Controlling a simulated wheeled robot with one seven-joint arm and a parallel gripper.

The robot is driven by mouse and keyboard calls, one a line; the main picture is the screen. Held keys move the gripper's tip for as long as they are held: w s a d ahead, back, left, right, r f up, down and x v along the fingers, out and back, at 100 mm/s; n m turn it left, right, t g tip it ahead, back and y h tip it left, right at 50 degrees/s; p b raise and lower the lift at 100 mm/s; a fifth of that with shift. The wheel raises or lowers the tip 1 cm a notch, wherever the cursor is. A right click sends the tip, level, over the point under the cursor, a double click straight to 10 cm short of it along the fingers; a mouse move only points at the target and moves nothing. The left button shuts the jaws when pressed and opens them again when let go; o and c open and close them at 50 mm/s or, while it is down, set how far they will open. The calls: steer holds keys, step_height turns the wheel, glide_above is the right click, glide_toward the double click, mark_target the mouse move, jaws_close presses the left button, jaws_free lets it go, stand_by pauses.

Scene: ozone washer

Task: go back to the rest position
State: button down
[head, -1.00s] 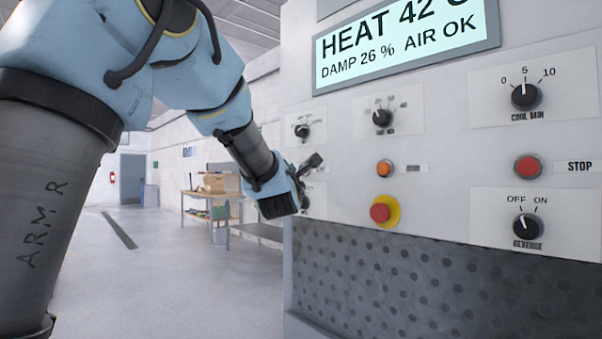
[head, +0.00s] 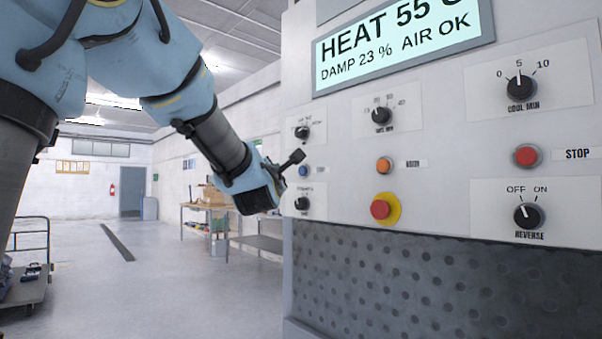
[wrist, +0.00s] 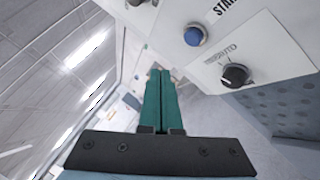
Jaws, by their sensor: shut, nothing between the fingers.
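My gripper (wrist: 161,75) shows its teal fingers in the wrist view, shut together with nothing between them. They point past the left side of the washer panel (head: 450,150) into open room. In the head view my arm reaches from the upper left, and its dark hand end hangs just left of the panel's edge, apart from the knobs as far as I can tell. The display (head: 405,45) reads HEAT 55, DAMP 23 %, AIR OK.
The panel carries a blue button (head: 304,170), an orange button (head: 384,166), a red knob on yellow (head: 380,209), a red STOP button (head: 526,155) and several black knobs. A workbench (head: 205,215) stands behind my arm. A cart (head: 25,285) is at the left. Floor between is clear.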

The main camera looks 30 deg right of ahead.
stand_by(0.3)
steer(key=w+a+f+m+g+y, duration=0.1)
steer(key=a+f+m+g+y, duration=0.3)
steer(key=a+f, duration=0.65)
steer(key=a+f+m+g+y, duration=0.25)
steer(key=a+f+m, duration=0.5)
steer(key=f, duration=0.65)
steer(key=s+a+f+m+g+y, duration=0.4)
steer(key=s+a+f+m+g, duration=0.4)
steer(key=s+a+f, duration=0.7)
steer(key=s+a+g+p, duration=0.1)
steer(key=s+a, duration=0.2)
steer(key=shift+s+a, duration=0.15)
steer(key=shift+a, duration=0.05)
steer(key=shift+f+g, duration=0.1)
steer(key=shift+g, duration=0.15)
